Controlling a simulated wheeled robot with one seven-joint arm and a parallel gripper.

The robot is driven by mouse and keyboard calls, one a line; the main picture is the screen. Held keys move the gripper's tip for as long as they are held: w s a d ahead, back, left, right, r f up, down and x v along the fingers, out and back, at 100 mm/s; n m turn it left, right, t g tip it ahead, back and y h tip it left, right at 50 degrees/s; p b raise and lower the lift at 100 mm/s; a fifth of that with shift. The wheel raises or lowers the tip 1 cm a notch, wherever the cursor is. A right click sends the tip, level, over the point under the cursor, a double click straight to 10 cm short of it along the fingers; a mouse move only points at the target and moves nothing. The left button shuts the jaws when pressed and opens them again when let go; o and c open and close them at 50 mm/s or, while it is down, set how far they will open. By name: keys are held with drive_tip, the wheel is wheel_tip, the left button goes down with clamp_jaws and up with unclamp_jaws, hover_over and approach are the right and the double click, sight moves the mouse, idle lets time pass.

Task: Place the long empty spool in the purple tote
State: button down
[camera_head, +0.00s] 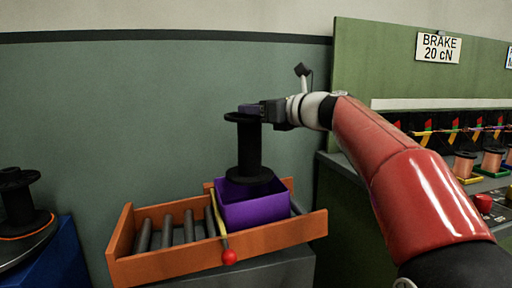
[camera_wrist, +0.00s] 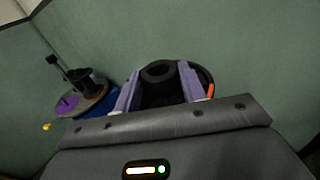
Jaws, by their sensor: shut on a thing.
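The long empty spool (camera_head: 249,150) is black, with a wide flange at each end, and stands upright over the purple tote (camera_head: 262,209). My gripper (camera_head: 258,110) is shut on its top end. The spool's lower flange overlaps the tote's opening in the head view; I cannot tell whether it touches the tote. In the wrist view the spool (camera_wrist: 160,73) sits between my two purple fingers (camera_wrist: 160,88), its top ring facing the camera. The tote stands on an orange roller tray.
The orange roller tray (camera_head: 185,259) has grey rollers and a yellow lever with a red knob (camera_head: 229,257). Another black spool (camera_head: 18,200) stands on a blue stand at the left. A green bench with copper spools (camera_head: 464,164) is at the right.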

sight(258, 140)
wheel_tip(258, 140, down, 6)
drive_tip(key=shift+f+b, duration=0.25)
drive_tip(key=shift+b, duration=0.7)
drive_tip(key=shift+f+b, duration=0.35)
drive_tip(key=shift+f, duration=0.3)
drive_tip(key=c, duration=0.8)
unclamp_jaws()
